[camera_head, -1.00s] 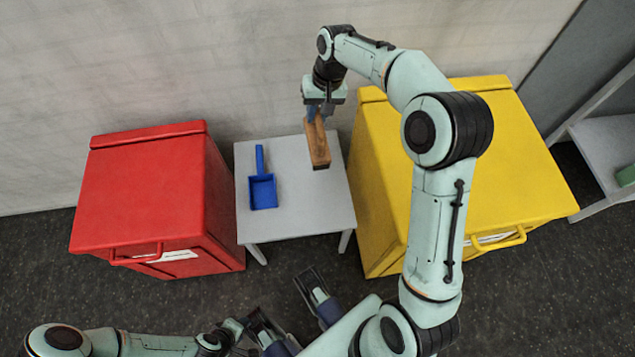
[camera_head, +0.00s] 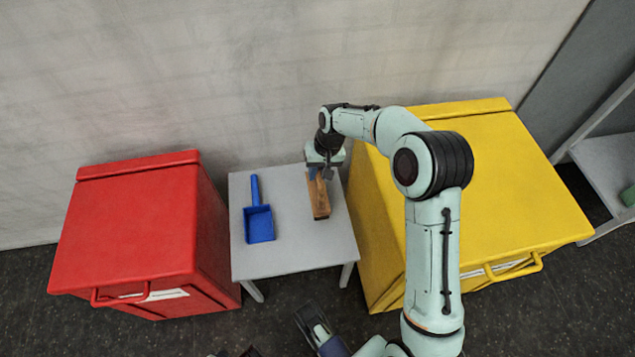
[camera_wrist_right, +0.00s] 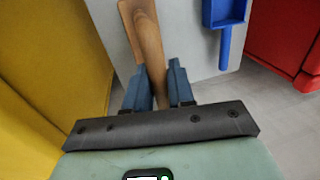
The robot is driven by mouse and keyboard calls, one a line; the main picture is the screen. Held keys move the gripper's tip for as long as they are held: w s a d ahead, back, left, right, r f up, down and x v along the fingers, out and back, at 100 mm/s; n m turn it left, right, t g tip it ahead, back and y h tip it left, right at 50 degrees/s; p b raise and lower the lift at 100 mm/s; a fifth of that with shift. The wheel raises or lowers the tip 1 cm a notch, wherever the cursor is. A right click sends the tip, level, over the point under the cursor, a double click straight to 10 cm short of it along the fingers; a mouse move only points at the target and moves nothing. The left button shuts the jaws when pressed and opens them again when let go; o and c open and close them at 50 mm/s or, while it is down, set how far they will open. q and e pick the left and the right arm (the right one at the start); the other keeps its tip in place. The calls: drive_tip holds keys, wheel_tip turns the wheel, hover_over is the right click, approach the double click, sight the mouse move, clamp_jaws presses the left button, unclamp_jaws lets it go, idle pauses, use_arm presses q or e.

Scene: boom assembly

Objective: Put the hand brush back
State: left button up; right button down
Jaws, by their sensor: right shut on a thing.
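The hand brush (camera_head: 319,202) has a brown wooden body and lies over the right part of the small grey table (camera_head: 285,185). My right gripper (camera_head: 319,174) is shut on its far end, and I cannot tell whether the brush touches the tabletop. In the right wrist view the brush (camera_wrist_right: 146,38) runs out between the two blue fingers (camera_wrist_right: 153,85). Its bristles are hidden there. A blue dustpan (camera_head: 259,222) lies on the table left of the brush, its handle toward the wall. Part of my left gripper (camera_head: 318,328) shows at the bottom edge; its jaw opening is unclear.
A red bin (camera_head: 140,225) stands left of the table. A yellow bin (camera_head: 500,185) stands close on the right, under my right arm. The wall is behind the table. A shelf (camera_head: 605,165) with a green thing on it is at the far right.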

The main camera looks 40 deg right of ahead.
sight(314, 194)
drive_tip(key=x, duration=0.2)
drive_tip(key=shift+s+d+f+b, duration=0.1)
drive_tip(key=shift+d+f+b, duration=0.05)
drive_tip(key=shift+f+b, duration=0.2)
drive_tip(key=shift+d+b+x, duration=0.2)
drive_tip(key=shift+b+x, duration=0.1)
drive_tip(key=shift+x, duration=0.95)
use_arm(q)
drive_tip(key=shift+s+a+f, duration=0.15)
drive_tip(key=shift+a+f, duration=0.05)
drive_tip(key=shift+f, duration=0.35)
drive_tip(key=shift+s+a+f, duration=0.15)
drive_tip(key=shift+a+f, duration=0.05)
drive_tip(key=shift+f, duration=0.3)
use_arm(e)
drive_tip(key=shift+s+f, duration=0.1)
drive_tip(key=shift+f, duration=0.2)
drive_tip(key=c, duration=1)
unclamp_jaws()
use_arm(q)
drive_tip(key=shift+s+f, duration=0.1)
drive_tip(key=shift+s, duration=0.05)
use_arm(e)
drive_tip(key=shift+o, duration=0.2)
drive_tip(key=shift+r, duration=0.15)
